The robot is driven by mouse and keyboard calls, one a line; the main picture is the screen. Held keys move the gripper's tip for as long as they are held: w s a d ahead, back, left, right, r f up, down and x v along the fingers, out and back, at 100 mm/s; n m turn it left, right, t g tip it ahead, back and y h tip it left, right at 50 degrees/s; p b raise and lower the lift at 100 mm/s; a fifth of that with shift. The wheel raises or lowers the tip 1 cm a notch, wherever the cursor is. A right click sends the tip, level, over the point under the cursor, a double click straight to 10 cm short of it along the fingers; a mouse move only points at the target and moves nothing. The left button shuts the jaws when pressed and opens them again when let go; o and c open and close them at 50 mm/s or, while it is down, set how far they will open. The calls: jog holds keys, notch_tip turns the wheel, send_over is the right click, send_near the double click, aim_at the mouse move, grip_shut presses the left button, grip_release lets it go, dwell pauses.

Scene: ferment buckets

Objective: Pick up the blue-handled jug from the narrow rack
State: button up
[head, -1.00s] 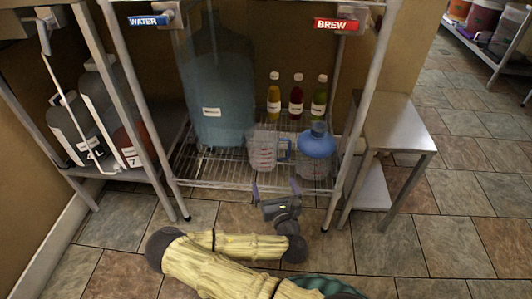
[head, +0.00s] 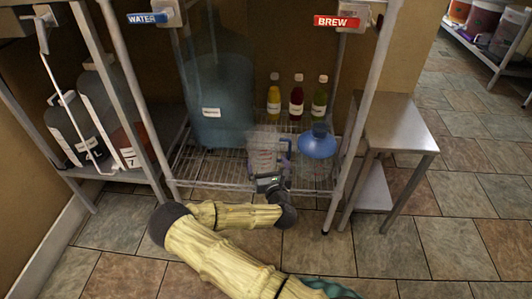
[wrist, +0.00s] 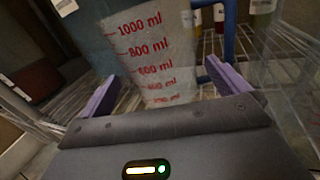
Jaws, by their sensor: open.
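The clear measuring jug (head: 263,146) stands on the lower wire shelf of the narrow rack, with its blue handle (head: 287,147) on the right. In the wrist view the jug (wrist: 155,45) fills the middle, with red millilitre marks, and its blue handle (wrist: 229,35) rises behind the right finger. My gripper (wrist: 160,74) is open, its purple fingers on either side of the jug's lower front. In the head view my gripper (head: 270,167) is at the shelf's front, partly covering the jug. Whether the fingers touch the jug cannot be told.
A large blue water container (head: 218,100) stands behind left of the jug. Several small bottles (head: 297,96) stand behind. Rack posts (head: 360,110) flank the opening, and a metal side table (head: 385,120) stands right.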

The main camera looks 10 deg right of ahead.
jog(key=w, duration=0.3)
jog(key=w+b, duration=0.1)
jog(key=w, duration=0.1)
jog(key=shift+r, duration=0.35)
jog(key=c, duration=0.7)
jog(key=shift+o, duration=0.2)
jog(key=shift+r, duration=0.15)
notch_tip(320, 180, up, 10)
jog(key=p, duration=0.6)
